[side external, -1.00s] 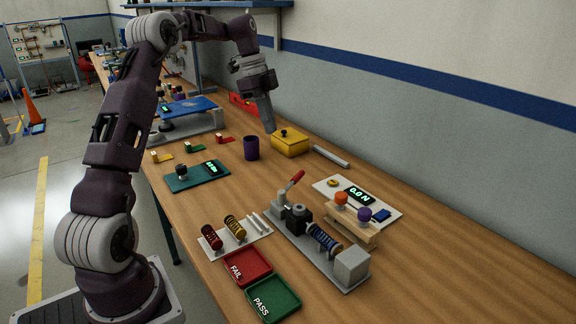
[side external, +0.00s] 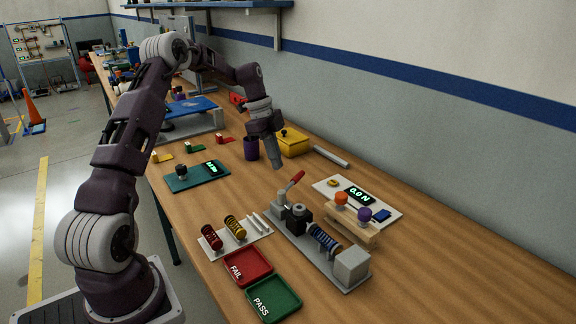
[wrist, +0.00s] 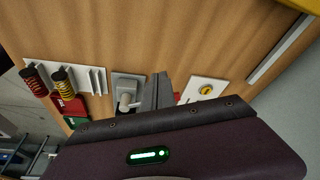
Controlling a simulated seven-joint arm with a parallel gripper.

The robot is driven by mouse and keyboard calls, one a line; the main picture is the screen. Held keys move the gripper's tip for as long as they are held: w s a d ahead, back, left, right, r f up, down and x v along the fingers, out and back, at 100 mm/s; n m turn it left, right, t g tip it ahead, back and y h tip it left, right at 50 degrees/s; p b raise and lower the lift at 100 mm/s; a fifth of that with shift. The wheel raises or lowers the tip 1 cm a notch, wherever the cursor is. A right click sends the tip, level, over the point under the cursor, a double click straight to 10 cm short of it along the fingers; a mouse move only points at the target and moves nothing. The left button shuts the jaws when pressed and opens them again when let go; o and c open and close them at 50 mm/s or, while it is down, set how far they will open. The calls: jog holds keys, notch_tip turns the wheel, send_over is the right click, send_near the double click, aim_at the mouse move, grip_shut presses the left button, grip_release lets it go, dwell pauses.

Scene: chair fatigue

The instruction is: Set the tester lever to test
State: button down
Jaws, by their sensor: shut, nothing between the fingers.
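The tester (side external: 335,269) is a grey plate on the bench with a blue spring lying along it and a grey block at its near end. Its red-handled lever (side external: 293,181) is at the far end, tilted up toward the right. My gripper (side external: 278,165) is shut and empty, pointing down just above and behind the lever, apart from it in the side view. In the wrist view my gripper (wrist: 158,92) shows as a grey shape beside part of the tester (wrist: 127,95). The lever's handle is mostly hidden there.
A white rack (side external: 240,238) holds a red and a yellow spring. FAIL (side external: 246,268) and PASS (side external: 272,300) trays lie in front. A force display board (side external: 358,198) is to the right, with a wooden stand (side external: 352,228) before it.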

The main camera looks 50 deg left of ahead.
aim_at(298, 173)
jog(key=shift+w+d+f, duration=0.15)
jog(key=shift+w+d, duration=0.15)
jog(key=shift+d, duration=0.3)
jog(key=shift+w+d+f, duration=0.1)
jog(key=shift+w+d, duration=0.15)
jog(key=shift+d, duration=0.35)
jog(key=shift+w+d+f, duration=0.15)
jog(key=shift+w+d, duration=0.15)
jog(key=shift+d, duration=0.3)
jog(key=shift+w, duration=0.1)
jog(key=shift+w+d+m+g, duration=0.15)
jog(key=shift+w+d+m, duration=0.15)
jog(key=shift+d+m, duration=0.25)
jog(key=shift+w+d+m+g, duration=0.15)
jog(key=shift+w+d+m, duration=0.15)
jog(key=shift+m, duration=0.45)
jog(key=d+m, duration=0.1)
jog(key=w+d+m, duration=0.1)
jog(key=shift+m+g, duration=0.3)
jog(key=shift+g, duration=0.1)
jog(key=d+m, duration=0.1)
jog(key=d+m+g, duration=0.1)
jog(key=m, duration=0.1)
jog(key=shift+w+d, duration=0.2)
jog(key=shift+d, duration=0.05)
jog(key=shift+d+m+g, duration=0.3)
jog(key=shift+d+m, duration=0.55)
jog(key=shift+m, duration=0.25)
jog(key=shift+s+d, duration=0.1)
jog(key=shift+d, duration=0.05)
